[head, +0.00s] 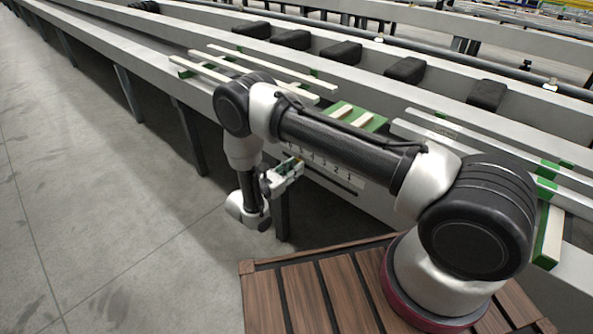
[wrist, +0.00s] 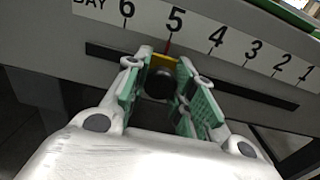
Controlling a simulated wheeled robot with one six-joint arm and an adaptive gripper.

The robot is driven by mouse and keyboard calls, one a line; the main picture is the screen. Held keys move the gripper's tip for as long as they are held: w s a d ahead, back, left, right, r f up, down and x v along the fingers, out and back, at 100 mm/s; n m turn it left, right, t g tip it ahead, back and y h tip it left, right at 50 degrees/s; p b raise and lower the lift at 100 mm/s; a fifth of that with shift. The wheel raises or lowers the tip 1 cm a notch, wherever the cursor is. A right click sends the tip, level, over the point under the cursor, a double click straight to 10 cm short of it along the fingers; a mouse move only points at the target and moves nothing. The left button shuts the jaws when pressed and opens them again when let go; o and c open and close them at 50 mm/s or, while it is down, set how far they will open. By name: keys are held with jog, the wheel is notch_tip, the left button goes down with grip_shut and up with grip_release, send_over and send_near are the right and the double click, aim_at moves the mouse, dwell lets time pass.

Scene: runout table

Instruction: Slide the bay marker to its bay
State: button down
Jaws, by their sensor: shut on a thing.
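The bay marker (wrist: 162,62) is a small yellow slider with a dark round knob and a thin red pointer, in the wrist view. It sits on a dark horizontal slot (wrist: 250,97) below a white scale (wrist: 205,38) lettered BAY and numbered 6 to 1 from left to right. The red pointer stands under the 5. My gripper (wrist: 160,90), with green finger pads, is shut on the knob, one finger on each side. In the head view my gripper (head: 288,172) is at the table's front face, beside the scale (head: 325,163), and mostly hides the marker.
The long grey runout table (head: 375,203) runs diagonally, with table legs (head: 188,135) below it. Several dark blocks (head: 405,70) lie along the conveyor behind. Pale strips and green pieces (head: 357,117) lie on top. Bare concrete floor is free at the left.

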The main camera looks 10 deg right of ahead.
jog(key=c, duration=1.1)
grip_release()
jog(key=shift+c, duration=0.2)
jog(key=v, duration=1.2)
